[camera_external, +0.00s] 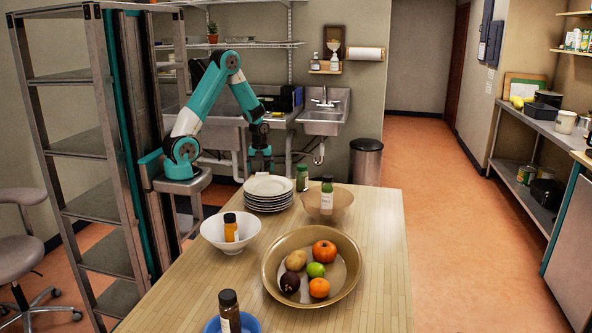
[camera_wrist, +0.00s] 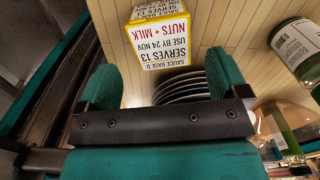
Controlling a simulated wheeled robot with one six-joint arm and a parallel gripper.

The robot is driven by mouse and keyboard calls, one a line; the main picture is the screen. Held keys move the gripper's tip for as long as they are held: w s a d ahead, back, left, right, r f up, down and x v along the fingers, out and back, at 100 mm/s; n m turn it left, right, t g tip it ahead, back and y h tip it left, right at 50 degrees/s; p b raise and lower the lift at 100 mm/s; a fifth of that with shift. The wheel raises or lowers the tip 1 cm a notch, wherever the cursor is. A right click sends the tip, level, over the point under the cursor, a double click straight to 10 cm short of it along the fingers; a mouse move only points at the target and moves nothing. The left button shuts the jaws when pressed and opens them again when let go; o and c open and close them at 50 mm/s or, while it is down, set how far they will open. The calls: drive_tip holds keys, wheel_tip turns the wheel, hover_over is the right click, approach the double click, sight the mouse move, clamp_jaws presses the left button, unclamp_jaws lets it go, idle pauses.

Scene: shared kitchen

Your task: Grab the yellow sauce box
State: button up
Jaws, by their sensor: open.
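The yellow sauce box (camera_wrist: 158,22) shows in the wrist view at the top middle. It has a white label with "SAUCE BASE" and "NUTS + MILK" printed on it, upside down in the picture. My gripper (camera_wrist: 163,78) is open, with its teal fingers apart and nothing between them. The box lies ahead of the gap between the fingertips, not touching them as far as I can see. In the external view my gripper (camera_external: 261,165) hangs downward by the table's far edge, behind the plates. I cannot make out the box in that view.
A stack of white plates (camera_external: 268,187) stands close by; it also shows in the wrist view (camera_wrist: 181,88). A green-capped bottle (camera_external: 302,178), a wooden bowl (camera_external: 328,205), a white bowl (camera_external: 213,232) and a large fruit bowl (camera_external: 338,247) share the table (camera_external: 385,270).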

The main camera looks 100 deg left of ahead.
sight(262, 175)
drive_tip(key=shift+a+f+p, duration=0.15)
drive_tip(key=shift+f+p, duration=0.2)
drive_tip(key=shift+f, duration=0.95)
drive_tip(key=shift+a+f+p, duration=0.15)
drive_tip(key=shift+f+p, duration=0.15)
drive_tip(key=shift+f, duration=1)
drive_tip(key=c, duration=1.1)
drive_tip(key=shift+r, duration=0.15)
